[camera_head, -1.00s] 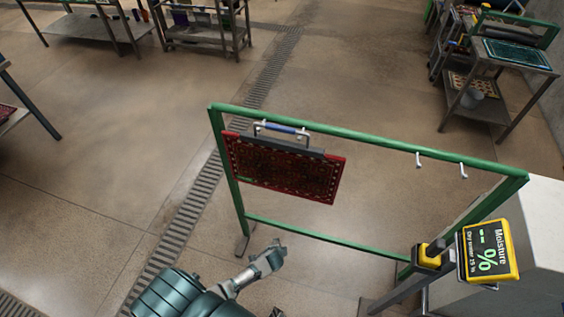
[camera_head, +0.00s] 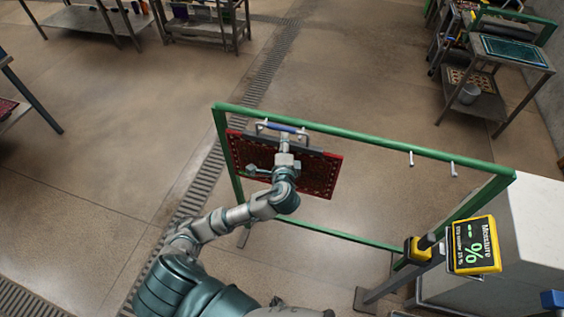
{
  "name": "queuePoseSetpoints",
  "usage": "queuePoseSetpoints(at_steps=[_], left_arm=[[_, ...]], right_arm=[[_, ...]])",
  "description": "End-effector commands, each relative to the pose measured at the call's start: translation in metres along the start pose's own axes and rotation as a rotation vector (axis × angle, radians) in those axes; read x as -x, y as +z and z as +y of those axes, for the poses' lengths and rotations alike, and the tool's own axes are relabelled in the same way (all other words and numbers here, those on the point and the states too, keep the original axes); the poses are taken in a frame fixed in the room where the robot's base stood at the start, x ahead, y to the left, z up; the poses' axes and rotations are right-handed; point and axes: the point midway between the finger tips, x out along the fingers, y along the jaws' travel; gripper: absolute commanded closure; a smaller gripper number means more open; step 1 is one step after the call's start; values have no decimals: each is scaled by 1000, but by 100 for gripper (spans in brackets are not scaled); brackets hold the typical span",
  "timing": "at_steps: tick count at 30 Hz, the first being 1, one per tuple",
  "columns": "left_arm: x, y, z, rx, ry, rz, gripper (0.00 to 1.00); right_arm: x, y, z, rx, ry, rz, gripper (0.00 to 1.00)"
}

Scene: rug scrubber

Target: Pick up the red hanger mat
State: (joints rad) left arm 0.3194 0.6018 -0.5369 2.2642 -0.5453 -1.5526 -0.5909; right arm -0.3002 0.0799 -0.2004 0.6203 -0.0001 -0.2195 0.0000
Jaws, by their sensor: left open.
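The red hanger mat (camera_head: 322,178) hangs from the top rail of the green rack (camera_head: 370,148), toward its left end. It is dark red with a patterned face, a dark clamp bar along its top and a blue handle (camera_head: 283,128) above. My left arm reaches up from the bottom left, in front of the mat. My left gripper (camera_head: 283,143) is open just below the blue handle and overlaps the mat's upper middle. Whether it touches the handle or bar cannot be told. The arm hides part of the mat's face. My right gripper is not in view.
Two empty white hooks (camera_head: 411,158) hang on the rack's right part. A yellow moisture meter (camera_head: 474,245) is mounted at the rack's right, by a white block (camera_head: 540,225). A shelf cart (camera_head: 500,80) stands at the back right. Floor behind the rack is clear.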

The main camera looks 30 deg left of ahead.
Motion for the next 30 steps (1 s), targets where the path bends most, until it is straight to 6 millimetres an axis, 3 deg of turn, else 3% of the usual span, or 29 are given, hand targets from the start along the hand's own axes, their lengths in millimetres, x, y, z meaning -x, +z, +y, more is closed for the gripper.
queuePoseSetpoints(at_steps=[4, 11, 20, 29, 30], left_arm=[[-30, 0, -1, -1, 0, -2, 49], [-49, 0, 0, 0, 0, 0, 49], [-92, 2, 5, 0, 1, -1, 49], [-98, 2, 6, 2, 0, 1, 49], [-98, 2, 6, 2, 0, 1, 57]], right_arm=[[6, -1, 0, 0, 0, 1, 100], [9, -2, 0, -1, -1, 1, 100], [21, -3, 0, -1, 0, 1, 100], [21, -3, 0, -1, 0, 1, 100], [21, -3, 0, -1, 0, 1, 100]])
